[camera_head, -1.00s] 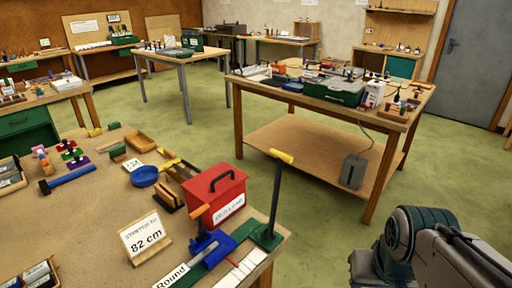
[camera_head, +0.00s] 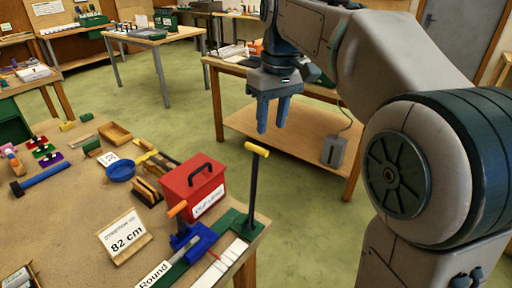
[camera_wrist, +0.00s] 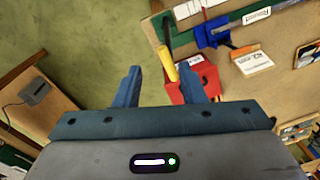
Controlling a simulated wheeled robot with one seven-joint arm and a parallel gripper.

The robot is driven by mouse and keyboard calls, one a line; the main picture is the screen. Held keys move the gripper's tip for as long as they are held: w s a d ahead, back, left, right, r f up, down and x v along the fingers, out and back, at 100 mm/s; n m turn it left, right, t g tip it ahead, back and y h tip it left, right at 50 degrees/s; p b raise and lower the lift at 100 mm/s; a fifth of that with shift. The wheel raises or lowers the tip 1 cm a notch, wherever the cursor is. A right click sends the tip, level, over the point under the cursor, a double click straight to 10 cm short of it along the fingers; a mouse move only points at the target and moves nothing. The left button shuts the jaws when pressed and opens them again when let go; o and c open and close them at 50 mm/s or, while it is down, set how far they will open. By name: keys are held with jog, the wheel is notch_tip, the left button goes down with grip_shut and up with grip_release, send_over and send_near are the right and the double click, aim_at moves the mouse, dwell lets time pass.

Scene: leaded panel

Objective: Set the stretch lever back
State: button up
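The stretch lever (camera_head: 253,190) is a black post with a yellow cross handle, standing nearly upright at the end of a green bar (camera_head: 236,222) at the bench's right edge. In the wrist view its yellow handle (camera_wrist: 168,62) shows beyond and between my fingertips. My gripper (camera_head: 273,117) is open and empty, pointing down, above the handle in the head view and apart from it. A blue clamp (camera_head: 194,238) with an orange handle sits on the bar.
A red box (camera_head: 191,188) with a black handle stands close left of the lever. A blue bowl (camera_head: 120,171) and wooden tools are farther left. Open green floor (camera_head: 300,220) lies right of the bench. A second table (camera_head: 240,123) is behind.

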aim_at(257, 152)
jog(key=shift+n+g, duration=0.3)
jog(key=shift+n, duration=0.3)
jog(key=a+f, duration=0.1)
jog(key=f, duration=0.2)
jog(key=a+f, duration=0.1)
jog(key=f, duration=0.3)
jog(key=w+a+f, duration=0.1)
jog(key=f, duration=0.3)
jog(key=shift+a+f, duration=0.15)
jog(key=shift+f, duration=0.1)
jog(key=shift+c, duration=0.4)
grip_shut()
